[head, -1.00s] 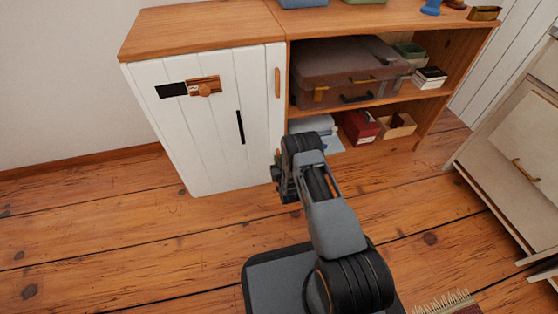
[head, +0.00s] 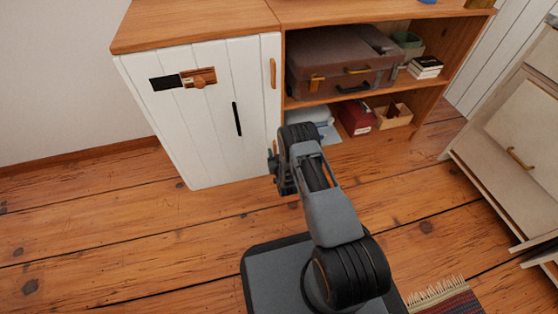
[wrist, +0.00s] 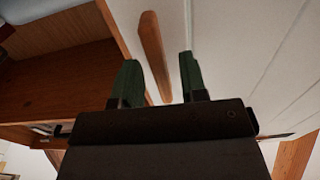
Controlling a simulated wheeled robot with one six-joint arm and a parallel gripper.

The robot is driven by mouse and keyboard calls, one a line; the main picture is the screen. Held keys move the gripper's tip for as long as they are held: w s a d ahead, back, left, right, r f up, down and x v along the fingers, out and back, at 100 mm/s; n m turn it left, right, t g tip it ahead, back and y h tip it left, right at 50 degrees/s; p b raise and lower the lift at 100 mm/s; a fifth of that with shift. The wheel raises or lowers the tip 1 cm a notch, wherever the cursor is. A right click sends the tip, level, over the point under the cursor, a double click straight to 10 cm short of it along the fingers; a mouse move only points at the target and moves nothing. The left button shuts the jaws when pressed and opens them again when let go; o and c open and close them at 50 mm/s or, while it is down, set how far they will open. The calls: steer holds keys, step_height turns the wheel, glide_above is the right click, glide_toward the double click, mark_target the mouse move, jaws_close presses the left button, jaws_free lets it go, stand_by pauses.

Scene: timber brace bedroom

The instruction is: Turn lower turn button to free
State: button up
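The white plank door (head: 205,120) of the low cabinet stands at left in the head view. An upright wooden turn button (head: 273,73) sits high at its right edge. Low at that edge, the lower turn button is mostly hidden by my gripper (head: 273,162). In the wrist view an upright wooden bar (wrist: 151,42), apparently the lower turn button, lies beside the white door's edge. My gripper (wrist: 159,62) is open there, its two dark green fingers apart with the bar between them in the picture. I cannot tell whether they touch it.
A wooden latch (head: 200,77) and a black upright handle (head: 237,118) are on the door. The open shelf (head: 300,101) at right holds a suitcase (head: 340,65) and a red box (head: 356,117). Floor at left is clear.

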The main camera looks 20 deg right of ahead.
steer(key=s+p, duration=0.4)
steer(key=s, duration=0.9)
steer(key=shift+s+p, duration=0.2)
steer(key=shift+p, duration=0.15)
